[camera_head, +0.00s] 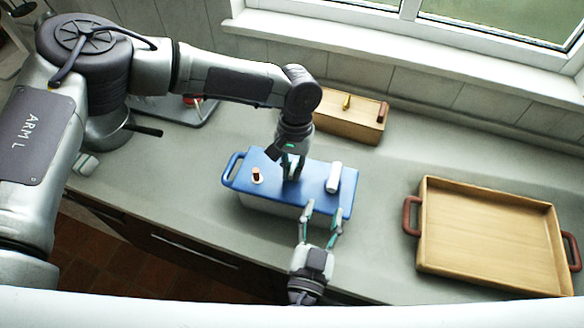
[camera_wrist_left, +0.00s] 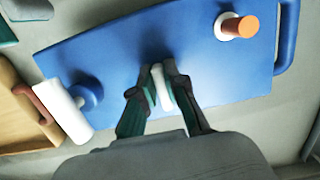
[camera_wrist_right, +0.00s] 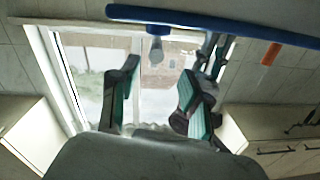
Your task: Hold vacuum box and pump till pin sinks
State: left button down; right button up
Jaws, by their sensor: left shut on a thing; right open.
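The vacuum box (camera_head: 275,208) is pale with a blue lid (camera_head: 313,177) and stands on the counter. An orange pin (camera_head: 256,174) stands up in a white ring at the lid's left; it also shows in the left wrist view (camera_wrist_left: 238,27). A white pump handle (camera_head: 334,177) lies across a blue stub (camera_wrist_left: 88,92) at the lid's right. My left gripper (camera_head: 291,175) is shut on a pale grip (camera_wrist_left: 162,88) at mid-lid. My right gripper (camera_head: 323,208) is open at the lid's front right edge, just short of the pump handle. The right wrist view is upside down.
A wooden tray (camera_head: 490,235) with brown handles stands on the right. A wooden box (camera_head: 350,118) with a brass knob stands behind the vacuum box. A grey board (camera_head: 170,108) lies at the back left. The counter between vacuum box and tray is clear.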

aim_at(336, 171)
jog(key=x, duration=1.2)
jog(key=shift+s+d, duration=0.1)
jog(key=shift+d, duration=0.2)
jog(key=shift+c, duration=0.3)
grip_shut()
jog(key=shift+r, duration=2.3)
jog(key=shift+f, duration=2.45)
